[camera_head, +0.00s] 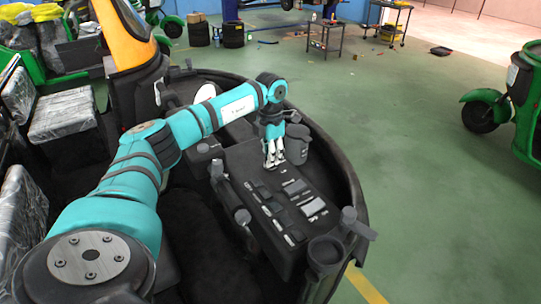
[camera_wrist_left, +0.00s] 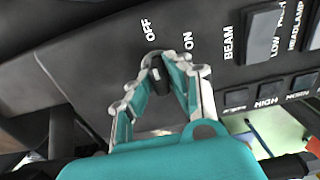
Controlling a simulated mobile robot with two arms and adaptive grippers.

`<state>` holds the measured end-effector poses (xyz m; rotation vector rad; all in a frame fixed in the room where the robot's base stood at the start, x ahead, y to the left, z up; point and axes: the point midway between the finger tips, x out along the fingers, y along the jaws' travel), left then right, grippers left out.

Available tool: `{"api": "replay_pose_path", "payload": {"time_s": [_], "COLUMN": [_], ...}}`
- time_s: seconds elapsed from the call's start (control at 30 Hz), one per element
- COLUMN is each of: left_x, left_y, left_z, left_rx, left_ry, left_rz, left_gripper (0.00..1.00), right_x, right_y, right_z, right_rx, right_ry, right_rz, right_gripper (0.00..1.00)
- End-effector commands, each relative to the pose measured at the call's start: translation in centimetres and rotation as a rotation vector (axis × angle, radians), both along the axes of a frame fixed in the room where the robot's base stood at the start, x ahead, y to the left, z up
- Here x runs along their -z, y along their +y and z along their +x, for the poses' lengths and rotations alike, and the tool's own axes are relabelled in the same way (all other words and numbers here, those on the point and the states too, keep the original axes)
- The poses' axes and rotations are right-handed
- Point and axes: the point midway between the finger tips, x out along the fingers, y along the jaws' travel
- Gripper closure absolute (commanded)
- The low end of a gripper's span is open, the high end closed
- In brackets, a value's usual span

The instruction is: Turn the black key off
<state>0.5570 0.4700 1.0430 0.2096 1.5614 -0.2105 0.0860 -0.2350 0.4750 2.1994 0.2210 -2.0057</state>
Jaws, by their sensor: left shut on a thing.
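The black key (camera_wrist_left: 155,70) is a small dark knob on the dark dashboard panel, with white OFF and ON labels above it in the left wrist view. My left gripper (camera_wrist_left: 163,80) is at the key, its teal and grey fingers on both sides of it and closed on it. The fingers hide part of the key. In the head view my left gripper (camera_head: 273,158) reaches down to the top of the dashboard, and the key is too small and covered to make out there. My right gripper is not in view.
The dashboard (camera_head: 262,215) carries several rows of switches beside the key, including a BEAM switch (camera_wrist_left: 262,32). A dark cup-like holder (camera_head: 297,145) stands close right of the gripper. Open green floor (camera_head: 420,150) lies beyond.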

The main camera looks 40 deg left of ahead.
Motion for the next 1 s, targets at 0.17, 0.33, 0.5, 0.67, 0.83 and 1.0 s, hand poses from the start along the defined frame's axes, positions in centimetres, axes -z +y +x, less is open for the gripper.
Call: {"api": "replay_pose_path", "payload": {"time_s": [0.17,0.33,0.5,0.67,0.83,1.0], "left_x": [-0.2,-0.2,-0.1,-0.3,-2.3,-6.0], "left_y": [0.1,0.1,0.0,0.0,0.1,0.1], "left_z": [0.1,0.1,0.1,0.1,0.1,0.1], "left_rx": [-0.004,-0.003,-0.002,-0.001,-0.002,-0.002], "left_ry": [-0.006,-0.005,-0.003,-0.002,-0.006,-0.007], "left_rz": [0.0,0.0,0.0,0.0,0.0,0.0], "left_gripper": [1.0,0.66,0.62,0.62,0.62,0.62], "right_x": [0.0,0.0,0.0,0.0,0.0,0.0], "right_y": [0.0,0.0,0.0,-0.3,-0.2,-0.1], "right_z": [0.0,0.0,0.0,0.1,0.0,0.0], "right_rx": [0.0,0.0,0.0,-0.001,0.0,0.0], "right_ry": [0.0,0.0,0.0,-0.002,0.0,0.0], "right_rz": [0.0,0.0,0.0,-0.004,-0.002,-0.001], "right_gripper": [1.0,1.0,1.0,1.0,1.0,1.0]}}
